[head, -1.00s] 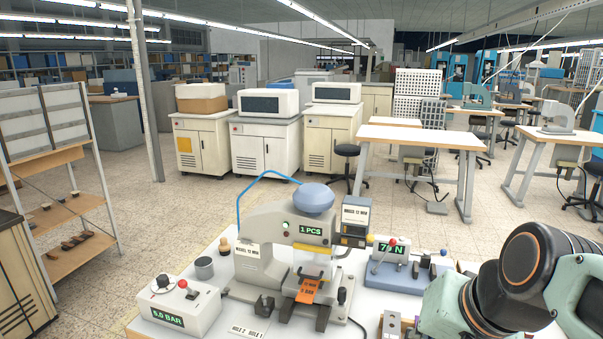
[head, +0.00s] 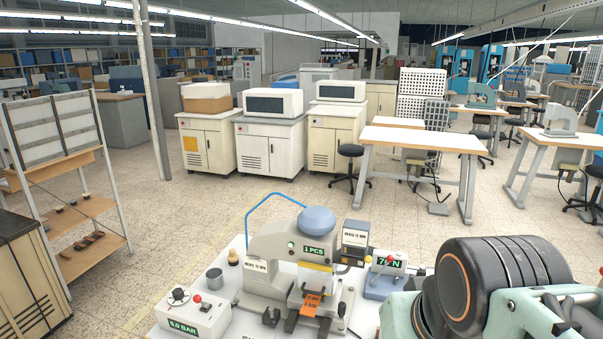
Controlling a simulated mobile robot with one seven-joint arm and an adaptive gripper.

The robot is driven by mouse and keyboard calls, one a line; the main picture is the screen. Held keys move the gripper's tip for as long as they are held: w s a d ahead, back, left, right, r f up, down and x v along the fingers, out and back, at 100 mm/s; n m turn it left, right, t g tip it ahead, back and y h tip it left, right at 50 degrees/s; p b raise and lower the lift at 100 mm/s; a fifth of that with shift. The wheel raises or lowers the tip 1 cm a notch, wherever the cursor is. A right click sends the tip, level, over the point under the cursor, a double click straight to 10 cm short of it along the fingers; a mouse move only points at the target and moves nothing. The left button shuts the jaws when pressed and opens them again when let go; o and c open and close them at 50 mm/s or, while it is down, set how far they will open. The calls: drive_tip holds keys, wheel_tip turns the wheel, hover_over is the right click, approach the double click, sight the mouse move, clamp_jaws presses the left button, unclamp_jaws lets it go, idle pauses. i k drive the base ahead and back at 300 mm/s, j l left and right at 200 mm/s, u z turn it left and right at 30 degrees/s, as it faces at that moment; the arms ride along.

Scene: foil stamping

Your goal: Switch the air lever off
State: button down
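The control box marked 5.0 BAR (head: 190,318) stands at the front left of the white bench. Its top carries a black round knob (head: 179,295) and a small lever with a red tip (head: 197,299); the lever's exact setting is too small to tell. A second red-tipped lever (head: 390,259) rises from the blue-grey force-readout box behind the press on the right. My arm (head: 470,290) fills the lower right corner, well to the right of the 5.0 BAR box. My gripper's fingertips do not show.
The stamping press (head: 290,255), with a 1 PCS display and an orange piece (head: 311,303), stands in the bench's middle. A grey cup (head: 214,279) and wooden-handled tool (head: 233,258) stand behind the box. Open floor (head: 150,225) lies left of the bench.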

sight(197, 299)
drive_tip(key=i+j, duration=0.1)
drive_tip(key=j, duration=0.7)
drive_tip(key=i+j, duration=0.15)
drive_tip(key=j, duration=0.25)
drive_tip(key=j+u, duration=0.05)
